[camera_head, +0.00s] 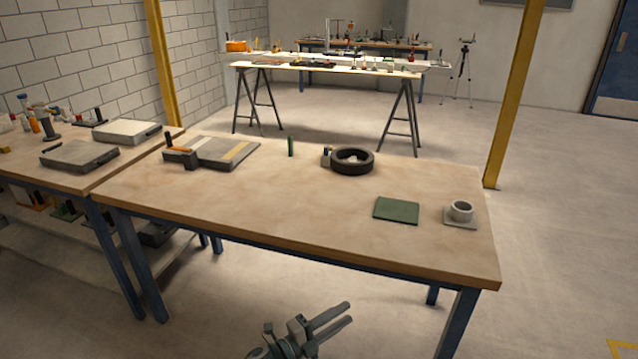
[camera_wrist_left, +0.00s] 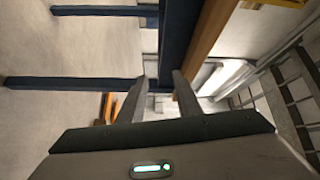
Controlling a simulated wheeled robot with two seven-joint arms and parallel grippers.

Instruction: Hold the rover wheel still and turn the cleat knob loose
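The rover wheel (camera_head: 353,170) is a dark ring lying flat at the back of the wooden table. Something pale shows inside it. A small dark and pale item (camera_head: 327,157) touches or stands close to its left side. I cannot make out the cleat knob for certain. My left gripper (camera_head: 349,313) is low in front of the table, below its top and well away from the wheel. Its two fingers are apart with nothing between them; the left wrist view (camera_wrist_left: 157,88) shows the same gap. My right gripper is in neither view.
The table (camera_head: 270,205) has a clear middle and front. On it are a green mat (camera_head: 397,210), a grey cup on a plate (camera_head: 461,211), a green upright cylinder (camera_head: 291,146) and a grey board (camera_head: 215,153). Another bench (camera_head: 75,176) adjoins at left.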

